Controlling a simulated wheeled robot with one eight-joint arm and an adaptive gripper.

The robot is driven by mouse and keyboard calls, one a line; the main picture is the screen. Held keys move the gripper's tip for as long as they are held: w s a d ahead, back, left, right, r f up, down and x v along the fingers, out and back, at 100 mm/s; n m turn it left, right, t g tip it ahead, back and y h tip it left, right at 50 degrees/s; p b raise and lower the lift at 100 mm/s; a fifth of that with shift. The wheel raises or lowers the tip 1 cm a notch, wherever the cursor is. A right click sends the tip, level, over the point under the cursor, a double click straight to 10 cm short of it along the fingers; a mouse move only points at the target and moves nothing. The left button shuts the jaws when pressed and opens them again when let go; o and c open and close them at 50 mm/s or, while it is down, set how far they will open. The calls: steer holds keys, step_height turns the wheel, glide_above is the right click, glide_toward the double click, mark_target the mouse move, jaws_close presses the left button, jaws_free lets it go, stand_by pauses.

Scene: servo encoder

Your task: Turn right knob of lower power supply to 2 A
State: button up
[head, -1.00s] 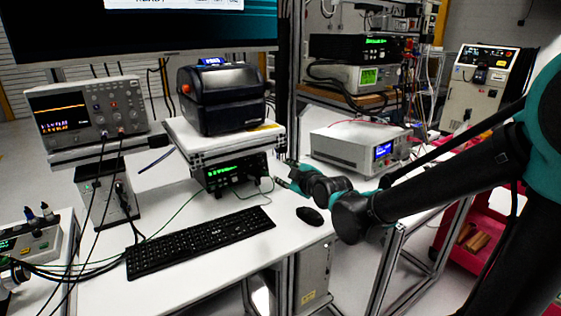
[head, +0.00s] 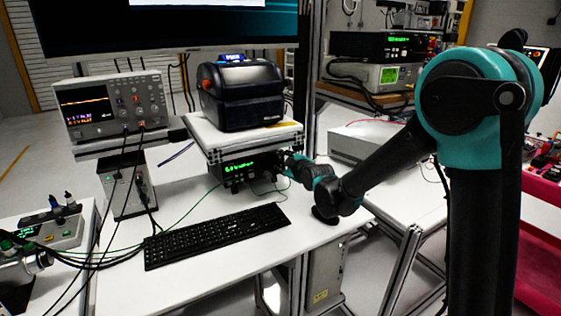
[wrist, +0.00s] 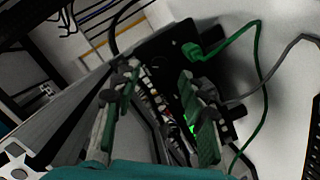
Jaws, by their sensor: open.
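The lower power supply (head: 236,172) is a black box with a green lit display, under the white shelf in the head view. My gripper (head: 287,165) is at the right end of its front and hides that part, so the right knob does not show there. In the wrist view, my gripper (wrist: 160,78) is open, with its two fingers apart. The dark front of the power supply (wrist: 176,55) lies between and beyond them, with a green glow near the right finger. The right knob and its setting cannot be made out.
A green lead (wrist: 258,85) and a grey lead (wrist: 275,68) run from the front, close to the right finger. The shelf (head: 250,137) with a black printer (head: 245,95) is just above. A keyboard (head: 215,235) lies in front on the table.

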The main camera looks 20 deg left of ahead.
mark_target(278, 159)
steer(key=shift+x, duration=1.45)
jaws_close()
